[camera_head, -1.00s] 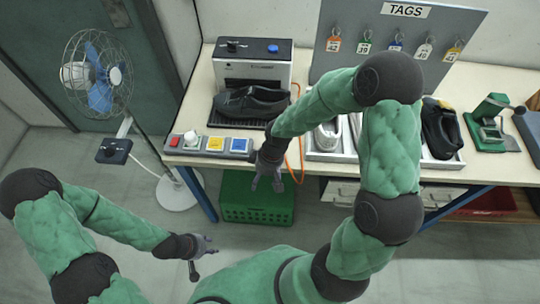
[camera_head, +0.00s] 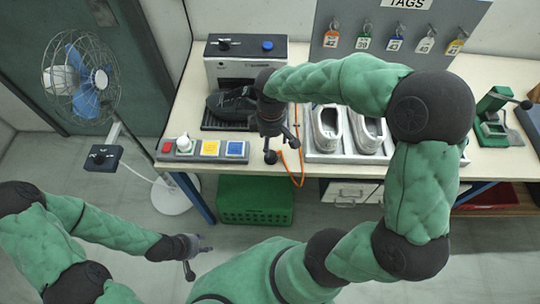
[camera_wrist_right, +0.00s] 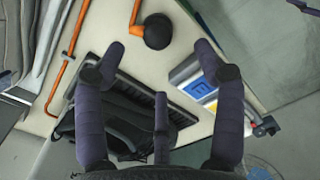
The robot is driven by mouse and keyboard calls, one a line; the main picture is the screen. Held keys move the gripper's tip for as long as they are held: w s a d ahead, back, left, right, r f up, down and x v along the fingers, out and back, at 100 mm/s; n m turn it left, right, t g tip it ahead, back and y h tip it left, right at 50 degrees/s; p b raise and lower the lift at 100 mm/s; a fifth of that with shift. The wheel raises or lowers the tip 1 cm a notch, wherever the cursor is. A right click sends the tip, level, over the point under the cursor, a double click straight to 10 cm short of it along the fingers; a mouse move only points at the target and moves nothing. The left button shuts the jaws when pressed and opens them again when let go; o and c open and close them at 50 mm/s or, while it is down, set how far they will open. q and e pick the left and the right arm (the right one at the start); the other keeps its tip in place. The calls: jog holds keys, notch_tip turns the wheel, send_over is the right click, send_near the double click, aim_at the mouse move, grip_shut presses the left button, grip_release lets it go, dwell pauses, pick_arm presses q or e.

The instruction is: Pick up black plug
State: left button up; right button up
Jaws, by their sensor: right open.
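The black plug (camera_wrist_right: 158,31) shows in the right wrist view as a round black head on an orange cord (camera_wrist_right: 134,12). It lies on the pale tabletop, beyond my fingertips and roughly centred between the two outer ones. My right gripper (camera_wrist_right: 159,50) has its fingers spread, with nothing between them. In the head view the right gripper (camera_head: 272,140) hangs over the table's front edge, just left of the orange cord (camera_head: 290,160); the plug is hard to tell from the dark fingers there. My left gripper (camera_head: 198,255) is open and empty, low over the floor.
A button panel (camera_head: 203,149) sits left of my right gripper, with a machine (camera_head: 245,65) and black shoe (camera_head: 232,104) behind. A tray (camera_head: 345,157) with pale shoes stands to the right. A green crate (camera_head: 255,201) is under the table; a fan (camera_head: 85,75) stands left.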

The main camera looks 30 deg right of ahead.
aim_at(271, 153)
notch_tip(271, 153, down, 4)
jog(key=shift+f+b, duration=0.1)
jog(key=shift+b, duration=0.4)
jog(key=f, duration=0.1)
jog(key=f+b, duration=0.1)
jog(key=f, duration=0.1)
jog(key=f+b, duration=0.1)
jog(key=f, duration=0.1)
jog(key=shift+w+d, duration=0.15)
jog(key=shift+w, duration=0.15)
jog(key=shift+r, duration=0.1)
jog(key=shift+c, duration=0.3)
jog(key=c, duration=1.2)
